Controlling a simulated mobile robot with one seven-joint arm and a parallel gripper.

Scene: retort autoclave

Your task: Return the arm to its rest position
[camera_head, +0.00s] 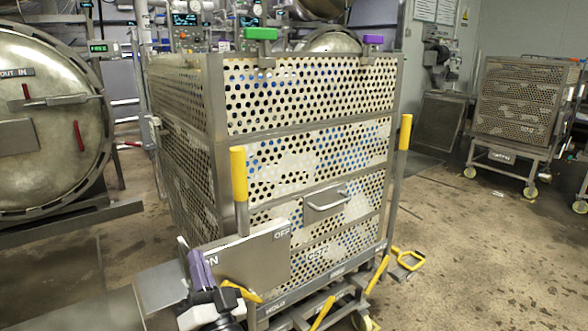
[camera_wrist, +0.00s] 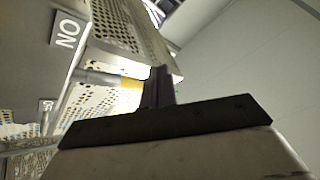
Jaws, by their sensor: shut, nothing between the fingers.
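My gripper (camera_head: 192,252) is at the lower left of the head view, purple-grey fingers pointing up. It is shut and holds nothing. It is close to the left end of a grey panel marked ON and OFF (camera_head: 255,258), in front of a perforated metal crate (camera_head: 300,195). In the wrist view the dark gripper fingers (camera_wrist: 158,85) show together, with perforated metal and the ON sign (camera_wrist: 68,32) to their left. I cannot tell whether the fingers touch the panel.
The crate stands on a wheeled cart with yellow handles (camera_head: 239,175). A round retort door (camera_head: 50,120) is at the left. Another perforated crate (camera_head: 518,100) on a trolley is at the back right.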

